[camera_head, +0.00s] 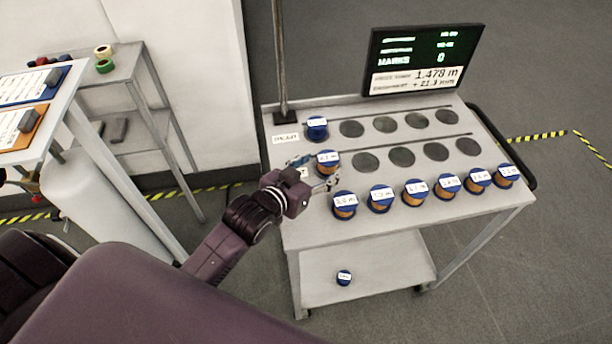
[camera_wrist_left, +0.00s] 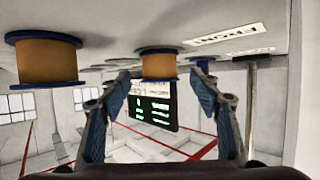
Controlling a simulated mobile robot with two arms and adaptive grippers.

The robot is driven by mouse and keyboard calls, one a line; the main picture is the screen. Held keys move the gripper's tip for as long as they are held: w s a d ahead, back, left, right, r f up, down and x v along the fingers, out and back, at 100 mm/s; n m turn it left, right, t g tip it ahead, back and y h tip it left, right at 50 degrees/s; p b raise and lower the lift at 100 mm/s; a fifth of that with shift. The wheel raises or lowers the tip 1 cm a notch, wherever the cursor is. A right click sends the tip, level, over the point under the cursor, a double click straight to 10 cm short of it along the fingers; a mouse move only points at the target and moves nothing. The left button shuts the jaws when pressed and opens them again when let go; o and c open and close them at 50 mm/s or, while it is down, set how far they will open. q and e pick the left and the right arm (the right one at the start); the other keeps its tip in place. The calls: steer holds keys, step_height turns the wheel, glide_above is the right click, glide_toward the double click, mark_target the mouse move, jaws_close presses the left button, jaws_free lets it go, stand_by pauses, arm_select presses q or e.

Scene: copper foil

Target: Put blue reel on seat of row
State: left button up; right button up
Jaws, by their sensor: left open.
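Several blue-flanged reels with copper-coloured windings and white labels stand on the cart's top, most in a line along its front edge, such as the leftmost one (camera_head: 344,205). One reel (camera_head: 316,127) is at the left end of the back row of round seats, and another (camera_head: 327,158) is at the left end of the front row. My left gripper (camera_head: 317,176) is open just in front of this front-row reel. In the left wrist view, which is upside down, a reel (camera_wrist_left: 158,65) shows between the open fingers; contact cannot be told. My right gripper is out of view.
Dark round empty seats (camera_head: 366,163) fill the rest of both rows. A thin rail runs behind each row. A display (camera_head: 423,60) and an upright pole (camera_head: 281,60) stand at the cart's back. A small reel (camera_head: 344,277) lies on the lower shelf. A side table (camera_head: 50,130) is at left.

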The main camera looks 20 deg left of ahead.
arm_select(q)
steer(key=v, duration=0.7)
steer(key=shift+s, duration=0.15)
